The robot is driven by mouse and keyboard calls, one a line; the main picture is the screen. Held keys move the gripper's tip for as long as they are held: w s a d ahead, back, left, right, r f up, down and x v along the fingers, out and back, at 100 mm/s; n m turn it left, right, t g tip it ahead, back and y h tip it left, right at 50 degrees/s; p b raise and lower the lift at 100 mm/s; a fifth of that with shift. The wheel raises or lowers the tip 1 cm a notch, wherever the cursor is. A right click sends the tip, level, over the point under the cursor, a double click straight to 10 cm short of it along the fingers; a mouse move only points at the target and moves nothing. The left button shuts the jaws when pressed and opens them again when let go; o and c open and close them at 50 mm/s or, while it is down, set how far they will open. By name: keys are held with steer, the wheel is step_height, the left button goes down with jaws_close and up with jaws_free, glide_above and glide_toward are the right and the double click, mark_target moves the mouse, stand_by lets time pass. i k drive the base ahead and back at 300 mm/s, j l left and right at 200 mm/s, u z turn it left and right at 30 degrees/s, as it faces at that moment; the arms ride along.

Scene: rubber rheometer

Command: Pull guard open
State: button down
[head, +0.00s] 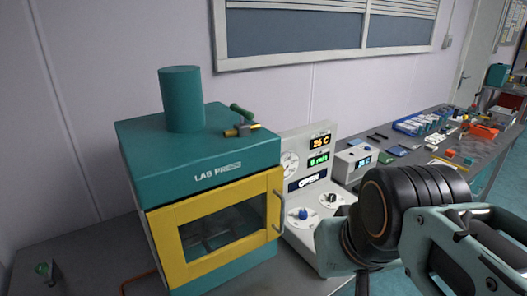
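The guard (157,247) is a yellow frame around a dark window on the front of the teal lab press (195,165). It looks closed, flush against the press front. A grey vertical bar handle (281,211) is on its right edge. Dim metal parts show behind the window. My gripper (470,250) is at the lower right, close to the camera, seen as a black ribbed body and pale linkages. It is well to the right of the handle and does not touch it. Its fingertips are not clearly visible, so its opening cannot be told.
A white control panel (312,227) with knobs and lit displays stands right of the handle. A small box (354,159) with a display is behind it. Blue trays (410,123) and small parts cover the far bench. The bench left of the press is mostly clear.

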mark_target(164, 223)
steer(key=l+u, duration=0.1)
steer(key=u, duration=0.65)
steer(key=l+u, duration=0.75)
steer(key=k+l+u, duration=0.4)
steer(key=l, duration=0.15)
steer(key=k+l, duration=0.2)
steer(key=l, duration=0.2)
steer(key=k+l, duration=0.15)
steer(key=l, duration=0.2)
steer(key=k+l+u, duration=0.1)
steer(key=l, duration=0.3)
steer(key=k, duration=0.1)
